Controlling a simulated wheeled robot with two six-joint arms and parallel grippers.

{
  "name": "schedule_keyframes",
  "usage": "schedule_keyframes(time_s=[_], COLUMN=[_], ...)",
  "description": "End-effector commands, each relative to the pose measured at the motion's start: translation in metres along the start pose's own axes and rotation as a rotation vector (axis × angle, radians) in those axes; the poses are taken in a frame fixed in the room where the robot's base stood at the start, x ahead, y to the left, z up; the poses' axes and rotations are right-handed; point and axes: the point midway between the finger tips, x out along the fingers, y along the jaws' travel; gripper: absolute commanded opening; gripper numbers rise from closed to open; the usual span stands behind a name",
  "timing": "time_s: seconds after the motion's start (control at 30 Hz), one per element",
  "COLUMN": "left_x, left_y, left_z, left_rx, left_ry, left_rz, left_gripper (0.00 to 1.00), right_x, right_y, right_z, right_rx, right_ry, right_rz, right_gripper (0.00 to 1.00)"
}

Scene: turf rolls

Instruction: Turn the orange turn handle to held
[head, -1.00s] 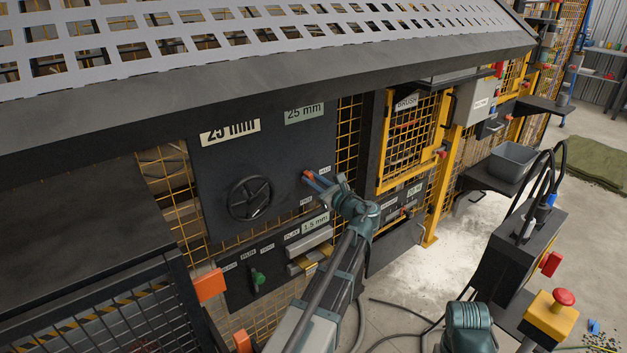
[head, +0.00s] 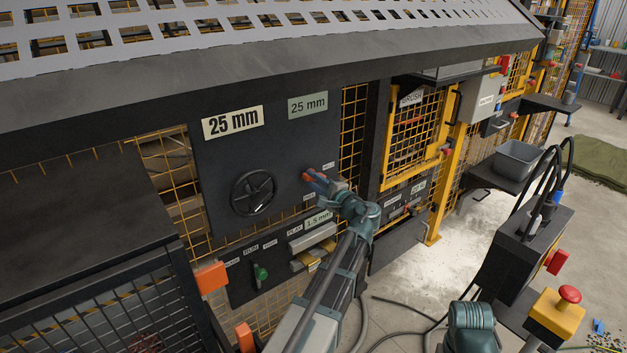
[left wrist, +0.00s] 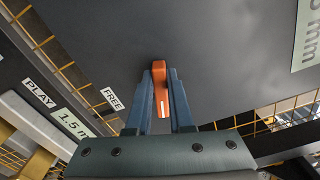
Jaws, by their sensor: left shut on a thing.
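The orange turn handle (head: 307,174) is on the dark upright panel, right of a black handwheel. My left gripper (head: 315,181) reaches it from the lower right. In the left wrist view the handle (left wrist: 159,75) stands between the two blue fingers (left wrist: 160,100), which are shut on it. There it lies along the line of the fingers, its far end showing just beyond the tips. A FREE label (left wrist: 111,98) is left of it in that view. In the head view a small label (head: 328,166), too small to read surely, is up and right of the handle. My right gripper is out of view.
The black handwheel (head: 253,192) is left of the handle. Below are a lower panel with a green knob (head: 261,272) and a 1.5 mm label (head: 318,219). Yellow mesh (head: 354,130) borders the panel. A grey bin (head: 518,160) is at right.

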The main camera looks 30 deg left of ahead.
Motion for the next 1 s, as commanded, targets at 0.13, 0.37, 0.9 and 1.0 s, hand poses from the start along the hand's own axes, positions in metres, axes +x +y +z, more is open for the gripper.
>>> schedule_keyframes(time_s=[0.13,0.37,0.9,1.0], left_x=[-0.0007,-0.0008,-0.0009,-0.0009], left_y=[0.0038,0.0059,0.0073,0.0073], left_z=[0.0002,-0.0001,-0.0003,-0.0003], left_rx=[-0.113,-0.242,-0.336,-0.336], left_ry=[0.000,0.000,0.000,0.000], left_rz=[0.003,0.003,0.004,0.004], left_gripper=[0.00,0.00,0.00,0.00], right_x=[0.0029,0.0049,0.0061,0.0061], right_y=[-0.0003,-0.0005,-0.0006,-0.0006], right_z=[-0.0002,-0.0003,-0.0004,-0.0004], right_rx=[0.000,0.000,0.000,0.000], right_ry=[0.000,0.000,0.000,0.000], right_rz=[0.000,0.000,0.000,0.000], right_gripper=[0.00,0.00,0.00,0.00])
